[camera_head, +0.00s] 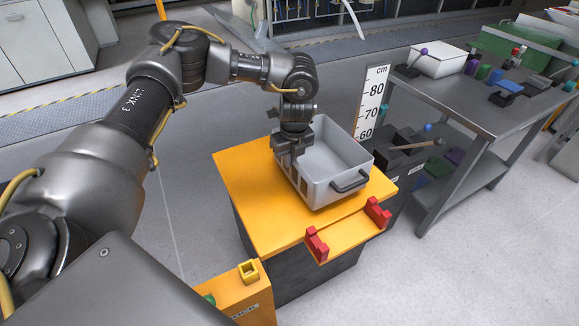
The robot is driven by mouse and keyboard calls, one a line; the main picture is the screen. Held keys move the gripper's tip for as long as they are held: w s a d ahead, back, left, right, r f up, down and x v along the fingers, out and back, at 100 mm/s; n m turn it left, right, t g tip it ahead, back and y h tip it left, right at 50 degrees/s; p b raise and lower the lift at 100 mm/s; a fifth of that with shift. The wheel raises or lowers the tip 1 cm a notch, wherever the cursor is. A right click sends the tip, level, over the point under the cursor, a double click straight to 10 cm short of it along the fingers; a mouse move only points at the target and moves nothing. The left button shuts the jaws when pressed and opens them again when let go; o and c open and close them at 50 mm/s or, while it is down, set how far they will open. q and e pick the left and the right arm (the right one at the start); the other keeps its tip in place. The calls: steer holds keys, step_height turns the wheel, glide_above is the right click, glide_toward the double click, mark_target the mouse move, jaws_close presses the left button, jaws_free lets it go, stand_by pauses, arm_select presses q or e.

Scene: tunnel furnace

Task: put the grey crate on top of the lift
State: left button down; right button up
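The grey crate (325,192) is an open, empty-looking box with a dark handle on its near right side. It appears to rest upright on the orange top (248,180) of the lift, towards the back of that top. My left gripper (288,158) points down at the crate's left wall, with its fingers at the rim. The fingers overlap the wall, so whether they are closed on it cannot be told. The crate's left handle is hidden behind the gripper. My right gripper is not in view.
Two red brackets (317,245) (377,212) stand on the lift's front edge. A height scale (371,105) and a lever (420,145) stand behind it. A metal table (470,115) with tools is at the right. An orange block (245,295) is in front. Open floor lies to the left.

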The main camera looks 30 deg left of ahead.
mark_target(289, 174)
arm_select(q)
steer(key=shift+w+f, duration=0.15)
step_height(289, 174, down, 3)
steer(key=shift+w+a+f, duration=0.1)
steer(key=shift+a, duration=0.05)
steer(key=c, duration=1.6)
jaws_free()
steer(key=shift+f, duration=0.15)
steer(key=shift+c, duration=0.2)
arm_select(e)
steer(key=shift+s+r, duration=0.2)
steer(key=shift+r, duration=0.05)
